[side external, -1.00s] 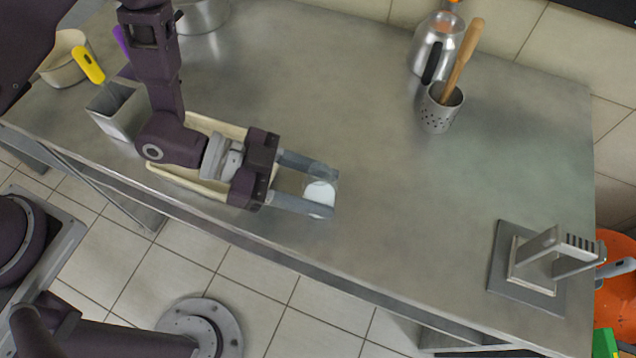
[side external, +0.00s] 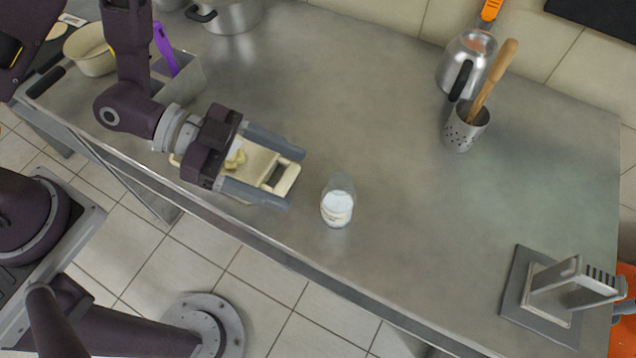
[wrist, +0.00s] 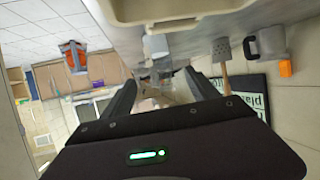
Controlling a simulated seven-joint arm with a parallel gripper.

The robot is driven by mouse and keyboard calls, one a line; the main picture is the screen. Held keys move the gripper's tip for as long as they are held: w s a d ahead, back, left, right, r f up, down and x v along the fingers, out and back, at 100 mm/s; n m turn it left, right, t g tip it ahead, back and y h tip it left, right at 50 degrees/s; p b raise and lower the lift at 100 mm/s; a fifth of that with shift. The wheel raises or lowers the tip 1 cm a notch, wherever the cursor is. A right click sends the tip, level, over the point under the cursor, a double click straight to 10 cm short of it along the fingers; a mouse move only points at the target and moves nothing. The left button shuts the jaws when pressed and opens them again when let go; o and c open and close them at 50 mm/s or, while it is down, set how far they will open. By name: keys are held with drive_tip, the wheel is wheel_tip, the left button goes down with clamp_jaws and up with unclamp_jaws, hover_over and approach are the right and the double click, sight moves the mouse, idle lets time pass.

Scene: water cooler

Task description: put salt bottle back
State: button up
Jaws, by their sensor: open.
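The salt bottle (side external: 337,205), a small clear container with white contents, stands upright on the steel counter near its front edge. My gripper (side external: 292,180) is open and empty, to the left of the bottle, with its fingers pointing toward it and a gap between. In the wrist view my gripper's (wrist: 162,88) two fingers are spread apart. I cannot clearly make out the bottle between them there.
A perforated holder (side external: 465,130), a kettle (side external: 467,65) and a metal press-like stand (side external: 540,305) are to the right. The counter's middle is clear.

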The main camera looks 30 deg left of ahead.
drive_tip(key=w+a+r+n+t+y, duration=0.3)
drive_tip(key=w+a+r+y, duration=0.25)
drive_tip(key=a, duration=0.35)
drive_tip(key=w+a+r+n+t+y, duration=0.2)
drive_tip(key=w+a+r+n+y, duration=0.25)
drive_tip(key=a, duration=0.55)
drive_tip(key=s+a+r+n+g+y, duration=0.1)
drive_tip(key=s+a+r+n+y, duration=0.35)
drive_tip(key=s+r, duration=0.45)
drive_tip(key=s+d+n+g+h, duration=0.1)
drive_tip(key=s+d+n, duration=0.1)
drive_tip(key=s, duration=0.9)
drive_tip(key=shift+r+n+g, duration=0.3)
drive_tip(key=shift+n+g, duration=0.1)
drive_tip(key=shift+n, duration=0.1)
drive_tip(key=shift+h, duration=0.25)
